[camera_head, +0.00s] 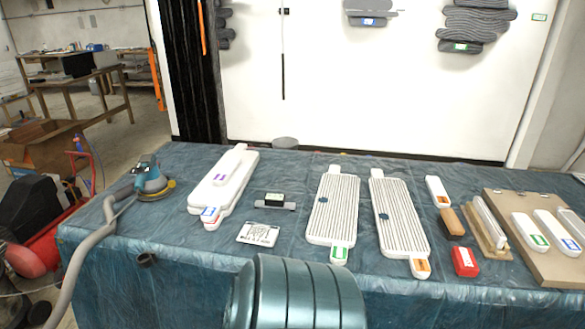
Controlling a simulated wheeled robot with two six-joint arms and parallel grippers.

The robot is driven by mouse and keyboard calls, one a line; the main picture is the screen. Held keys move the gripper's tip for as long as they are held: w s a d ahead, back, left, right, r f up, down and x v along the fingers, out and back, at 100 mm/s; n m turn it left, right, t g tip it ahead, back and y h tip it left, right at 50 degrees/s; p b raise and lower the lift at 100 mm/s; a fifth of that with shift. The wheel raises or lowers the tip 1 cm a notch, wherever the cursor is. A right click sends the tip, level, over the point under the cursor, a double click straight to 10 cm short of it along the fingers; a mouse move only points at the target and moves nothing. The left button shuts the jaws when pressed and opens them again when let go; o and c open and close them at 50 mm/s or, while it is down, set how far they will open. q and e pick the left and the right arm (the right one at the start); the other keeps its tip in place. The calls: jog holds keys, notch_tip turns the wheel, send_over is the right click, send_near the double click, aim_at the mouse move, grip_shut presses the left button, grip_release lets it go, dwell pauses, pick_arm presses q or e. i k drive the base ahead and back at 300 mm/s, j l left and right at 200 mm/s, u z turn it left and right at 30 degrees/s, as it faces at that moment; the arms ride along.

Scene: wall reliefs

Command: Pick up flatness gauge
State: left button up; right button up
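A small black block with a pale display on a short grey bar (274,201) lies on the table near its middle; it looks like the flatness gauge. It sits just behind a white card with a dark printed pattern (258,234) and is apart from it. Nothing covers it. Neither of my grippers shows in the head view.
The blue-covered table (180,262) also holds stacked white boards (222,190), two ribbed white panels (333,208) (398,215), a hosed sander (150,179), a red block (465,262) and a brown board (545,262). Dark reliefs (475,22) hang on the wall.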

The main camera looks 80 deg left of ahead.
aim_at(274, 200)
jog(key=u, duration=2.85)
